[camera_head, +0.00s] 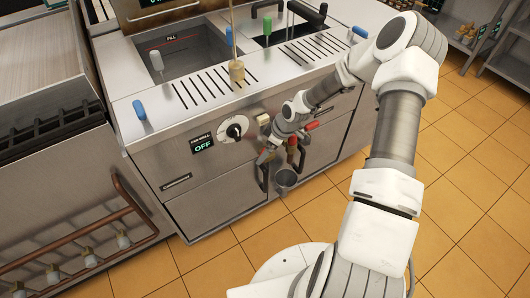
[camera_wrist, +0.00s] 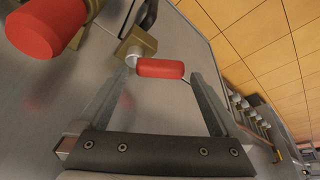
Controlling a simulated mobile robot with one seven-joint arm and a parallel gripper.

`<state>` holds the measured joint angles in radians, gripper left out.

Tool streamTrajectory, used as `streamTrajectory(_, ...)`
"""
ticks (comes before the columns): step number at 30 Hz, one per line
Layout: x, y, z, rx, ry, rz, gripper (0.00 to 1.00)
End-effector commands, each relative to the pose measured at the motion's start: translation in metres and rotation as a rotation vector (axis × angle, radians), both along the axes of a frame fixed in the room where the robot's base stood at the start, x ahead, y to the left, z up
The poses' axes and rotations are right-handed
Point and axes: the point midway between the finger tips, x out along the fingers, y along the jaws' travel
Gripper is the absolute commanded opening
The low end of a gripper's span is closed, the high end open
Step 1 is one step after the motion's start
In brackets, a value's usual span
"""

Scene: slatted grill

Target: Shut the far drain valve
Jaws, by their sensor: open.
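Two valves with red handles show at the front of the steel unit. In the wrist view, one red handle (camera_wrist: 160,68) on a brass valve body (camera_wrist: 136,43) lies between the fingertips of my gripper (camera_wrist: 163,74). The fingers are apart, one on each side of this handle; contact cannot be told. The other red handle (camera_wrist: 48,22) is large and close at the top left, outside the fingers. In the head view, red handles (camera_head: 292,142) and (camera_head: 312,126) show beside my wrist, which partly hides the valves. I cannot tell there which one is between my fingers.
The unit's front has a dial (camera_head: 236,128), a display reading OFF (camera_head: 202,145) and dark door handles close to the valves. A copper pipe rail (camera_head: 110,225) is at left. Tiled floor (camera_head: 470,200) is clear at right.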

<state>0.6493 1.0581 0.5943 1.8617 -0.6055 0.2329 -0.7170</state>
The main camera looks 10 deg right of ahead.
Motion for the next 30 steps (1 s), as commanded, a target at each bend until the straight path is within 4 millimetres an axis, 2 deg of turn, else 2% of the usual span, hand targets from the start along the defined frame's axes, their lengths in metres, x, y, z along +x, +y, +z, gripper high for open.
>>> streamTrajectory(4,0.0020,0.0031,-0.0094,0.000,0.000,0.000,1.00)
streamTrajectory(13,0.0024,0.0033,-0.0102,0.000,0.000,0.000,0.98)
streamTrajectory(25,0.0024,0.0033,-0.0100,0.000,0.000,0.000,0.26)
streamTrajectory(30,0.0026,0.0038,-0.0103,-0.001,-0.001,-0.008,0.26)
